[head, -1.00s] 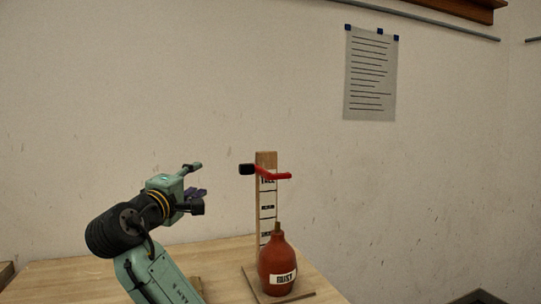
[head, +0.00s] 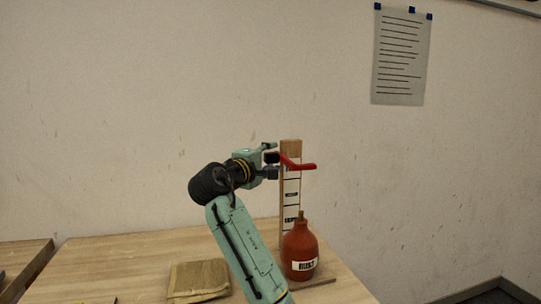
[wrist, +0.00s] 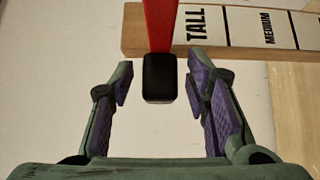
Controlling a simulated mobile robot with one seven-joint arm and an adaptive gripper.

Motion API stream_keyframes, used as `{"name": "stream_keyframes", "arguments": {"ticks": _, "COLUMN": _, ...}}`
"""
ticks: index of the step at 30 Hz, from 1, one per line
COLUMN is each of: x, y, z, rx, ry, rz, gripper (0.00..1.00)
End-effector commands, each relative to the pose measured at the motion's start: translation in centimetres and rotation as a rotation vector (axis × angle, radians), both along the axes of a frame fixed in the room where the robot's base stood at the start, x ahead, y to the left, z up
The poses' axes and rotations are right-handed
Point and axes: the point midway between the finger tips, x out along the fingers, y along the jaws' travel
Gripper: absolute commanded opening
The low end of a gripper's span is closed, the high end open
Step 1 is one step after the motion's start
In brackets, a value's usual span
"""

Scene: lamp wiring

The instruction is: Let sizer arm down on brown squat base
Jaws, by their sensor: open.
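The sizer is an upright wooden post (head: 289,190) with a white scale; the wrist view shows TALL and MEDIUM on its scale (wrist: 241,27). Its red sizer arm (head: 298,164) is high on the post, near the TALL mark, well above the base. The arm's black end (wrist: 160,77) sits between the two fingers of my gripper (wrist: 161,68), with a gap on each side. My gripper is open; it also shows in the head view (head: 269,162). A reddish-brown rounded base (head: 300,248) with a narrow neck and a white label stands at the post's foot.
The wooden table (head: 130,255) is mostly clear. A flat brownish block or pad (head: 199,279) lies left of my arm. A lined sheet (head: 401,55) hangs on the wall behind.

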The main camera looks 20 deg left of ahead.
Motion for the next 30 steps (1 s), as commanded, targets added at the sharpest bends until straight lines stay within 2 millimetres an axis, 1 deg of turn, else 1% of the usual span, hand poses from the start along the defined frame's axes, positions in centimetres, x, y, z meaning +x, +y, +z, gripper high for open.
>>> {"name": "stream_keyframes", "arguments": {"ticks": 8, "x": 0.12, "y": -0.02, "z": -0.04, "rx": 0.001, "ry": 0.000, "rz": 0.000, "gripper": 0.43}}
{"name": "stream_keyframes", "arguments": {"ticks": 27, "x": 0.09, "y": -0.02, "z": 0.00, "rx": 0.001, "ry": -0.001, "rz": 0.000, "gripper": 0.00}}
{"name": "stream_keyframes", "arguments": {"ticks": 30, "x": 0.08, "y": -0.01, "z": 0.01, "rx": 0.001, "ry": -0.001, "rz": 0.000, "gripper": 0.00}}
